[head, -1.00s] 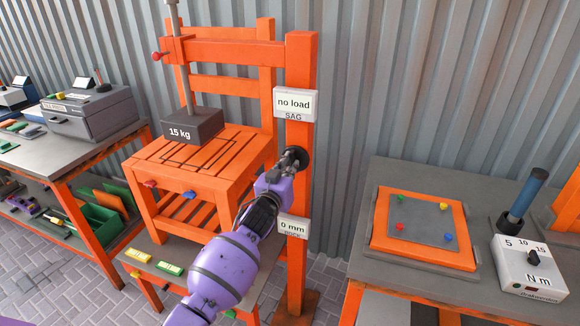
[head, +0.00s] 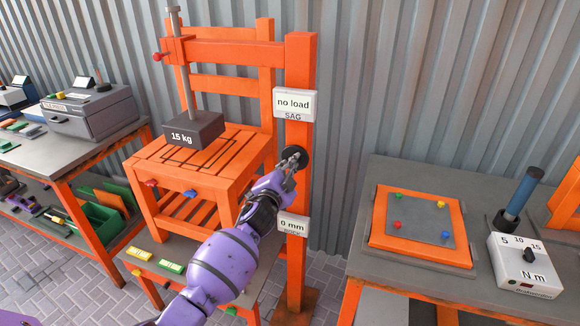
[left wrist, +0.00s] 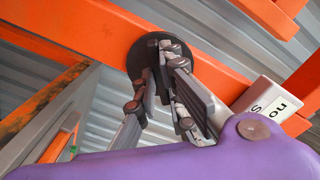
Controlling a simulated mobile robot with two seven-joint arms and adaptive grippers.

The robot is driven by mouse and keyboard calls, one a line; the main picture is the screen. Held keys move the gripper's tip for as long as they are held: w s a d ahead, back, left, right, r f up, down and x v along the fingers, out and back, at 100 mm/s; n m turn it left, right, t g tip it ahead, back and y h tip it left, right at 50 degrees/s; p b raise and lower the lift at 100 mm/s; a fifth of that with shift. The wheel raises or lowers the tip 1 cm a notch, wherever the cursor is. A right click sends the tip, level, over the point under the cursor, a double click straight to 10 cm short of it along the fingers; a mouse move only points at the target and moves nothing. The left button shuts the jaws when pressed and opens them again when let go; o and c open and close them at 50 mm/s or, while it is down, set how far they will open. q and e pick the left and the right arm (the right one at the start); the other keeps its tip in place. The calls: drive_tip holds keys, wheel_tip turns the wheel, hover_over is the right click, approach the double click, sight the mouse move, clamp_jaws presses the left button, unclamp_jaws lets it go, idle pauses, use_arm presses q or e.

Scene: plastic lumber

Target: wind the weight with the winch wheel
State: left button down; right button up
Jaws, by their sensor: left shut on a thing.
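The dark weight (head: 193,131) marked "15 kg" hangs on a grey rod (head: 183,70) above the slatted seat of the orange chair (head: 222,155). A small gap to the seat seems to show, but contact is hard to judge. The black round winch wheel (head: 302,154) is on the orange post; it also shows in the left wrist view (left wrist: 198,66). My left gripper (head: 292,162) is at the wheel's face, shut on its handle, which the fingers (left wrist: 168,85) mostly hide. The sag display (head: 294,103) reads "no load". My right gripper is out of view.
A lower display (head: 292,225) reads "0 mm". A grey bench (head: 450,180) at right carries an orange-framed plate (head: 420,222) and a torque tester (head: 525,265). Another bench (head: 80,150) with a grey machine stands at left. Corrugated wall closes the back.

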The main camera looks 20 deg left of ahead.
use_arm(q)
drive_tip(key=shift+m+p, duration=2)
drive_tip(key=shift+m, duration=13.5)
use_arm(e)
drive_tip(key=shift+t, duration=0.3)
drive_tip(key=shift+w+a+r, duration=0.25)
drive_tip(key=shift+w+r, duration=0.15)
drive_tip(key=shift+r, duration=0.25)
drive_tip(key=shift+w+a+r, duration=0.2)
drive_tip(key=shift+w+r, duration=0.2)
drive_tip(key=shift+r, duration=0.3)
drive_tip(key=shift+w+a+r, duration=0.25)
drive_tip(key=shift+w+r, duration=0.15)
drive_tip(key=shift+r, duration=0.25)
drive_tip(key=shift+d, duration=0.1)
use_arm(q)
drive_tip(key=c, duration=1.8)
unclamp_jaws()
drive_tip(key=shift+c, duration=0.2)
